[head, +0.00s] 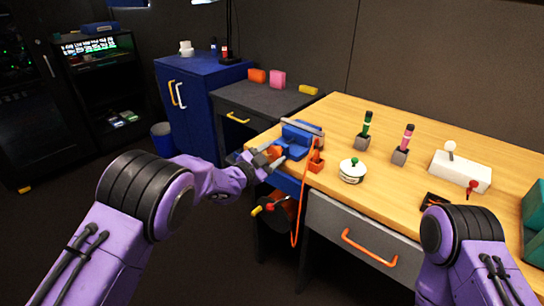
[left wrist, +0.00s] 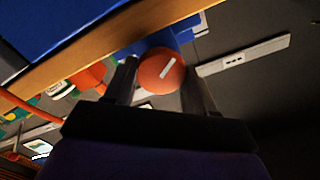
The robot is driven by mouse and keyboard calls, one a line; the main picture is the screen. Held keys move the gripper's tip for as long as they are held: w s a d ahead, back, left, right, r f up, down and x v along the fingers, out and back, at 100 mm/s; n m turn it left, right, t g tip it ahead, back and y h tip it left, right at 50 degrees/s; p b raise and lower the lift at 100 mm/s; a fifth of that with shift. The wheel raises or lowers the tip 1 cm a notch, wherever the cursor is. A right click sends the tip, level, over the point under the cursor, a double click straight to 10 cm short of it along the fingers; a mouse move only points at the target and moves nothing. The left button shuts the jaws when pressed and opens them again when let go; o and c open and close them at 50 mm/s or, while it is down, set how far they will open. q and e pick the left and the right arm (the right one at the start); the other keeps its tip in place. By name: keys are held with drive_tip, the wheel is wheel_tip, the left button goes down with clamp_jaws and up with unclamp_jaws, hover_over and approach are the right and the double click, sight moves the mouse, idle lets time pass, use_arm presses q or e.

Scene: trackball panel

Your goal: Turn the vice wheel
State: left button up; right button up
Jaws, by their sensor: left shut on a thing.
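The blue vice (head: 297,137) is fixed at the left corner of the wooden workbench. Its round orange vice wheel (left wrist: 160,72) carries a white mark, which slants in the left wrist view. In the head view the wheel (head: 275,152) is partly hidden by my left gripper (head: 265,161). The fingers of the left gripper stand on either side of the wheel and are shut on it. My right arm shows at the lower right of the head view, but its gripper does not show.
On the workbench (head: 330,112) stand an orange holder (head: 316,158), a round white pot with a green knob (head: 352,171), two upright handles and a white box with levers (head: 460,171). An orange cable hangs beside the drawer (head: 365,232). Open floor lies at the left.

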use_arm(q)
drive_tip(key=o, duration=1)
drive_tip(key=b+v, duration=0.1)
drive_tip(key=v, duration=0.9)
drive_tip(key=shift+s+a, duration=0.15)
drive_tip(key=shift+s, duration=0.1)
drive_tip(key=shift+f, duration=0.1)
